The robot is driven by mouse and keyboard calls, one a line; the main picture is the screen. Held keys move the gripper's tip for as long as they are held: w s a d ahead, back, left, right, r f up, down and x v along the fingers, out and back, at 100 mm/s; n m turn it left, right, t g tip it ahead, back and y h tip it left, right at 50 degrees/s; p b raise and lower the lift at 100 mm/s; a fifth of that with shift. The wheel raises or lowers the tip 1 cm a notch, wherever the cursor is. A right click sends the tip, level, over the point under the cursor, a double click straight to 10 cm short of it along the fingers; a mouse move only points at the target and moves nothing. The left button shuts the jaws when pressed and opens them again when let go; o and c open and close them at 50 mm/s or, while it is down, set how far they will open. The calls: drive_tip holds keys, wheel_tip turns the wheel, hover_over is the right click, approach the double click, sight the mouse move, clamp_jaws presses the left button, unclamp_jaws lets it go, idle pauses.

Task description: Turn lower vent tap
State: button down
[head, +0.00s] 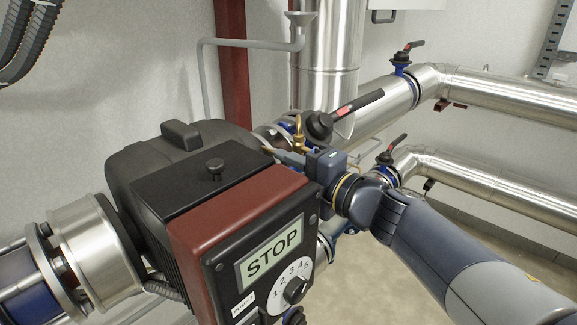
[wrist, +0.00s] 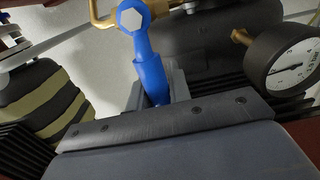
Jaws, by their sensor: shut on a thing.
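In the wrist view, a blue tap lever (wrist: 148,62) with a hex nut at its far end sits on a brass tap body (wrist: 105,12). My gripper (wrist: 158,88) is shut on the near part of the blue lever, with its grey fingers around it. In the head view, my gripper (head: 283,156) reaches left behind the pump's red and black housing. The blue lever cannot be made out there. A brass fitting (head: 299,126) stands upright just behind my gripper; I cannot tell whether it belongs to the same tap.
A round pressure gauge (wrist: 283,68) is close on the right in the wrist view. The pump housing (head: 235,215), showing STOP, stands close to my arm. A black-handled valve (head: 350,112) is behind it. Silver pipes (head: 490,190) run right, with open floor below.

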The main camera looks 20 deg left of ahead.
drive_tip(key=shift+f, duration=0.1)
drive_tip(key=c, duration=1.3)
unclamp_jaws()
drive_tip(key=p+v, duration=0.1)
drive_tip(key=v, duration=0.9)
drive_tip(key=shift+s+d, duration=0.2)
drive_tip(key=shift+d, duration=0.15)
drive_tip(key=shift+a, duration=0.1)
drive_tip(key=b+x, duration=0.1)
drive_tip(key=x, duration=0.9)
drive_tip(key=shift+w+a, duration=0.2)
drive_tip(key=shift+a, duration=0.1)
drive_tip(key=shift+d, duration=0.15)
